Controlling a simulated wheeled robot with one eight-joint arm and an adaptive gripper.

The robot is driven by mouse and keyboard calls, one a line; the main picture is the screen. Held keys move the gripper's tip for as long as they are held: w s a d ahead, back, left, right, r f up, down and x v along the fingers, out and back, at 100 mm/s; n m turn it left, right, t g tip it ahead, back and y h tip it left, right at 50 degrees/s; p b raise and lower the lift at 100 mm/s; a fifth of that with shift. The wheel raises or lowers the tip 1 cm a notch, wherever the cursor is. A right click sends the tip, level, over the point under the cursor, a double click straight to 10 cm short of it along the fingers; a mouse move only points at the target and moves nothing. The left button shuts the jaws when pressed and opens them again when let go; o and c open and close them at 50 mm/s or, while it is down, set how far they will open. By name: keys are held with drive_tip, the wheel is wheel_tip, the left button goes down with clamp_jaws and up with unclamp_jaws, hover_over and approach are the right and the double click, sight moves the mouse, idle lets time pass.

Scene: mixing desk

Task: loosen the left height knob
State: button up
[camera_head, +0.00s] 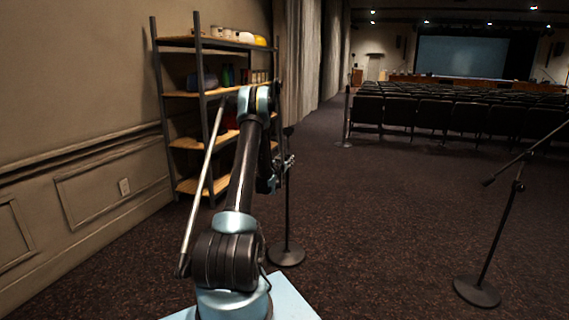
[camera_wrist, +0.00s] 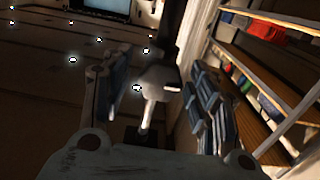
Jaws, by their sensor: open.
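The nearer microphone stand has a dark upright pole (camera_head: 288,205) and a round base (camera_head: 286,254) just behind my arm in the head view. My gripper (camera_head: 286,163) is beside this pole at mid height. In the wrist view my gripper (camera_wrist: 155,85) is open, with a finger on each side. A pale grey rounded part (camera_wrist: 160,80) on a thin stem shows between the fingers. It may be the height knob or its collar; I cannot tell whether the fingers touch it. In the head view the knob cannot be made out at the gripper.
A second microphone stand (camera_head: 477,291) with a slanted boom stands at the right. A shelf rack (camera_head: 202,92) stands against the left wall. A silver rod (camera_head: 203,190) slants left of my arm; its attachment is unclear. Carpet between the stands is clear.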

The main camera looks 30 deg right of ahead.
drive_tip(key=v, duration=1.1)
drive_tip(key=shift+s+a, duration=0.25)
drive_tip(key=shift+a, duration=0.05)
